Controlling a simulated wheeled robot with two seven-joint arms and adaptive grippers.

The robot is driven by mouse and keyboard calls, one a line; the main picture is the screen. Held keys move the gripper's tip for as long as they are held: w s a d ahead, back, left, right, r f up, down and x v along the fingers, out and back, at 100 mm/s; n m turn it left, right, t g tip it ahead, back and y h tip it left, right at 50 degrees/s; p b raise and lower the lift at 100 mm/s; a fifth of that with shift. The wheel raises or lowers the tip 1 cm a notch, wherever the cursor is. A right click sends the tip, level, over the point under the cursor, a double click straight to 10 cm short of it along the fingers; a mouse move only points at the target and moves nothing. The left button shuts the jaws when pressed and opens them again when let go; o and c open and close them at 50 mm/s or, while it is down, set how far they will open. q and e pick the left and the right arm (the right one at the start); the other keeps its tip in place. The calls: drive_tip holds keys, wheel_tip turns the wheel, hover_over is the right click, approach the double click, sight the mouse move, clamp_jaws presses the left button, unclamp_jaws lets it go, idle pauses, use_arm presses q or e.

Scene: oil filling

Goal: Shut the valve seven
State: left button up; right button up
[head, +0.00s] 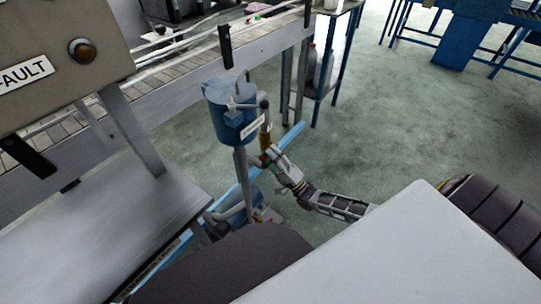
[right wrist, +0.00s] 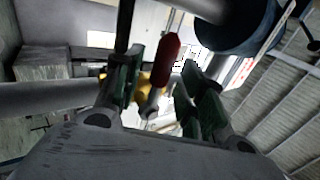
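A blue cylindrical tank (head: 231,112) stands on a grey post, with thin pipes and a white label on its side. A valve with a yellow body (right wrist: 143,88) and a red handle (right wrist: 166,58) shows in the right wrist view. Whether this is valve seven cannot be read. My right gripper (head: 268,158) is beside the post, just below the tank. In the right wrist view my right gripper (right wrist: 165,85) has its fingers apart, with the red handle in line with the gap between them. Contact with the handle cannot be made out. My left gripper is not in view.
A conveyor (head: 185,65) runs behind the tank. A grey panel with a FAULT label (head: 25,75) and a grey bench (head: 95,235) stand at left. A blue-legged shelf (head: 318,88) stands behind. The green floor (head: 400,130) at right is open.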

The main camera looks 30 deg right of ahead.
drive_tip(key=shift+s+f, duration=0.1)
drive_tip(key=v, duration=1.1)
drive_tip(key=shift+s+f, duration=0.2)
drive_tip(key=shift+s, duration=0.1)
drive_tip(key=shift+d, duration=0.15)
idle(0.4)
